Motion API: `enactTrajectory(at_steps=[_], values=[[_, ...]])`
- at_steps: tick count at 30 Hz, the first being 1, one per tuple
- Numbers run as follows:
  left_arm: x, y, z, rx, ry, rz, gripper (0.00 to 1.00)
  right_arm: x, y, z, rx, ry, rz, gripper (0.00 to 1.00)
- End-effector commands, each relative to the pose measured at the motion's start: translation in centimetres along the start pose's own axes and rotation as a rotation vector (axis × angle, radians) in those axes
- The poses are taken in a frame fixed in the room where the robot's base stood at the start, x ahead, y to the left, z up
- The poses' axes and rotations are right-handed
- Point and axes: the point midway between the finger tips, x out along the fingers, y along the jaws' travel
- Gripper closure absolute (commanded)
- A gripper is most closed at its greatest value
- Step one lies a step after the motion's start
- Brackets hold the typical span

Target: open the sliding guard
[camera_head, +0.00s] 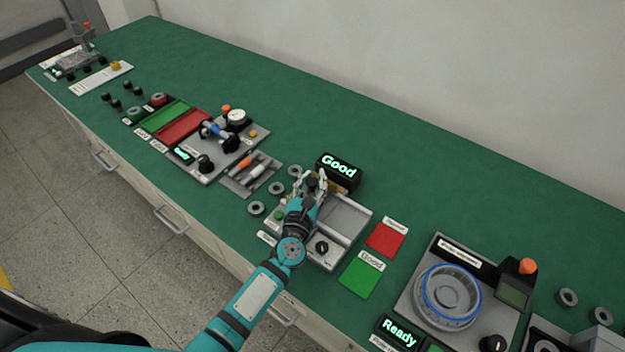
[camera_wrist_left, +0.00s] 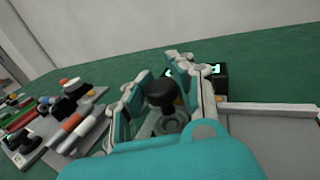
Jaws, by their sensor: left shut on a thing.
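The guard's station is a grey box (camera_head: 352,222) with a small display reading "Good" (camera_head: 339,167) behind it. My left gripper (camera_head: 312,183) is over the left part of this box, with its fingers around a dark round knob (camera_head: 313,186). In the left wrist view the gripper (camera_wrist_left: 160,95) is shut on the black knob (camera_wrist_left: 161,92), which stands between the fingers. The sliding guard itself is largely hidden behind my gripper and arm, so I cannot tell its position. My right gripper is not in view.
A red pad (camera_head: 386,239) and a green pad (camera_head: 360,279) lie right of the box. Grey rings (camera_head: 256,208) lie to its left, near a tool tray (camera_head: 252,175). A fixture with a blue-rimmed wheel (camera_head: 447,298) stands at the right. The table's back strip is clear.

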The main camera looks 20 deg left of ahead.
Motion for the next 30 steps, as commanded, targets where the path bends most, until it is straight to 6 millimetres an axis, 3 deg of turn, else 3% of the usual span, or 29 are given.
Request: enactTrajectory(at_steps=[2,13,24,25,30], values=[[-0.4,-0.4,-0.4,-0.003,0.006,0.002,1.00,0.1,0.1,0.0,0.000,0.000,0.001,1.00],[-3.3,-7.1,-0.8,-0.002,0.010,0.004,1.00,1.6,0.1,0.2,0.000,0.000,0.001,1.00],[-3.6,-7.6,-0.7,0.002,0.011,0.007,1.00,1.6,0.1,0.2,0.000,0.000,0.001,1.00],[-3.6,-7.6,-0.7,0.002,0.011,0.007,0.78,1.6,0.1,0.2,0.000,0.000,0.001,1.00],[-3.5,-7.6,-0.5,0.002,0.009,0.006,0.55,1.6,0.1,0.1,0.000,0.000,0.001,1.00]])
